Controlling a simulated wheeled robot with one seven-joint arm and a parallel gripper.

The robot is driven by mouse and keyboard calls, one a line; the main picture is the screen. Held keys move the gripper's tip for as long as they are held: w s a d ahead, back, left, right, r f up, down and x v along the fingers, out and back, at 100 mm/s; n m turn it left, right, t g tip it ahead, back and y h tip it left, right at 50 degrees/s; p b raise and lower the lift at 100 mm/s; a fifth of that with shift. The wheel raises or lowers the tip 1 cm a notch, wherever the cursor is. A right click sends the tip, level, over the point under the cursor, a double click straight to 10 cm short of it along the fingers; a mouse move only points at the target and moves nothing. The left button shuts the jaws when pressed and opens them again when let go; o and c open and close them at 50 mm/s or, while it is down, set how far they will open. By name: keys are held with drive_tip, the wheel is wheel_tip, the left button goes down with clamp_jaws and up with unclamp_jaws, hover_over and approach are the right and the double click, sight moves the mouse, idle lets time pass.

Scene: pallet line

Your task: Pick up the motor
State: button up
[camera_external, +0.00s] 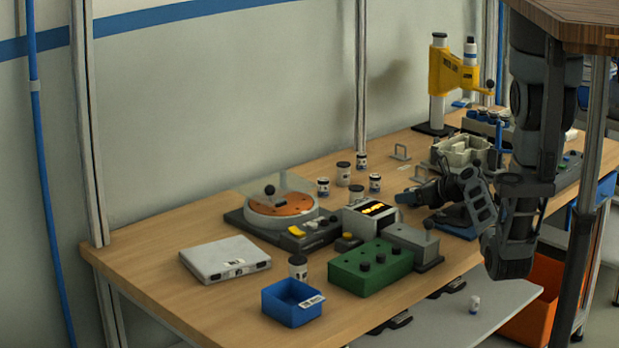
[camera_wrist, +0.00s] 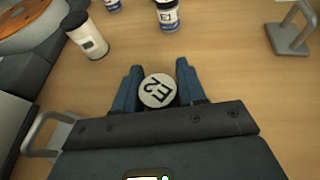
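Several labelled canisters stand nearby, one (camera_external: 375,183) left of my gripper. A metal handle (camera_wrist: 289,30) is at the wrist view's upper right. A turntable device (camera_external: 280,205), green box (camera_external: 370,268) and blue bin (camera_external: 292,303) stand on the bench (camera_external: 150,262). Its left end is clear.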

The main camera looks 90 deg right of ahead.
drive_tip(key=c, duration=0.6)
drive_tip(key=shift+r, duration=0.2)
drive_tip(key=shift+r, duration=0.3)
drive_tip(key=r, duration=0.3)
drive_tip(key=shift+s+d+r, duration=0.1)
drive_tip(key=shift+s+r, duration=0.25)
drive_tip(key=shift+s, duration=0.05)
drive_tip(key=s+r, duration=0.2)
drive_tip(key=s, duration=0.1)
drive_tip(key=s+d+r, duration=0.1)
drive_tip(key=s+r, duration=0.1)
drive_tip(key=s, duration=0.2)
drive_tip(key=s+r+b, duration=0.1)
drive_tip(key=s+r, duration=0.1)
drive_tip(key=s, duration=0.1)
drive_tip(key=shift+s+d+r, duration=0.2)
drive_tip(key=shift+s, duration=0.1)
